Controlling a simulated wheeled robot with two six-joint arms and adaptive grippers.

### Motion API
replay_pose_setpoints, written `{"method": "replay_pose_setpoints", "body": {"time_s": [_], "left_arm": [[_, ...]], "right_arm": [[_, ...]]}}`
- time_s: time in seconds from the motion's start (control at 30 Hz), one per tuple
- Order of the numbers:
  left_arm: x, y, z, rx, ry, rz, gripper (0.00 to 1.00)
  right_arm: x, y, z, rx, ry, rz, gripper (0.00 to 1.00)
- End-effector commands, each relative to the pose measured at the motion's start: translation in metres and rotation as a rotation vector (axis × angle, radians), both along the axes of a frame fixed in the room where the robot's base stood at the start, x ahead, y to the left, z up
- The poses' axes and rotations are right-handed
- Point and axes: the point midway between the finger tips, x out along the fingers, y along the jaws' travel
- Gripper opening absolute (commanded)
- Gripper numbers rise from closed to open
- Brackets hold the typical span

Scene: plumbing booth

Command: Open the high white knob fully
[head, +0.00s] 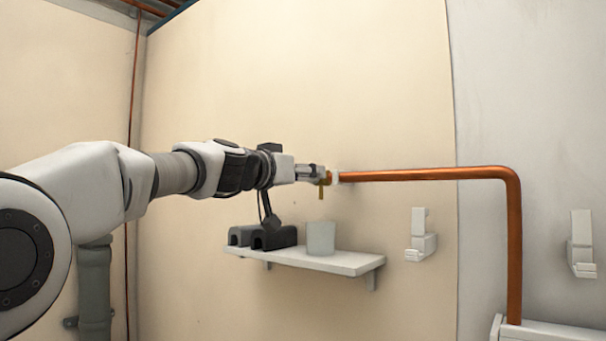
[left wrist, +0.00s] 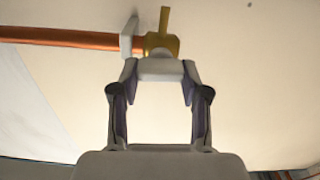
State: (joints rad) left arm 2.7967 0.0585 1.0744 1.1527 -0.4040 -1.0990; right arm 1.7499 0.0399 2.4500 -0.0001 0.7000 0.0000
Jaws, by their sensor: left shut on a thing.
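The white knob (left wrist: 160,69) shows in the left wrist view as a pale block on the front of a brass valve (left wrist: 162,45). My left gripper (left wrist: 159,76) is shut on it, with one fingertip on each side. In the head view my left gripper (head: 318,172) reaches the valve at the left end of the copper pipe (head: 430,174). The valve's brass spout (head: 321,191) hangs below the gripper there. The knob itself is largely hidden by the gripper in that view. My right gripper is in neither view.
A white pipe clip (head: 335,177) sits right beside the valve. Below is a white shelf (head: 340,262) with a pale cup (head: 320,238) and dark blocks (head: 273,237). White wall brackets (head: 420,240) (head: 581,245) are to the right. The wall above the pipe is clear.

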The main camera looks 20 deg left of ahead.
Motion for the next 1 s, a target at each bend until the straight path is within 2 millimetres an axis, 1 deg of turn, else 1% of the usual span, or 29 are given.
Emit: {"method": "replay_pose_setpoints", "body": {"time_s": [0.17, 0.47, 1.0], "left_arm": [[0.001, 0.0002, -0.0023, -0.103, 0.039, 0.0, 0.11], [0.0016, 0.0011, -0.0024, -0.357, 0.131, -0.001, 0.11], [0.0019, 0.0022, -0.0024, -0.84, 0.307, -0.004, 0.11]], "right_arm": [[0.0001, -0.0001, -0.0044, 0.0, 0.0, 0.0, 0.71], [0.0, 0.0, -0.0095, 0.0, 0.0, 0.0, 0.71], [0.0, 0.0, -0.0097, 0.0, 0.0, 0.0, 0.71]]}}
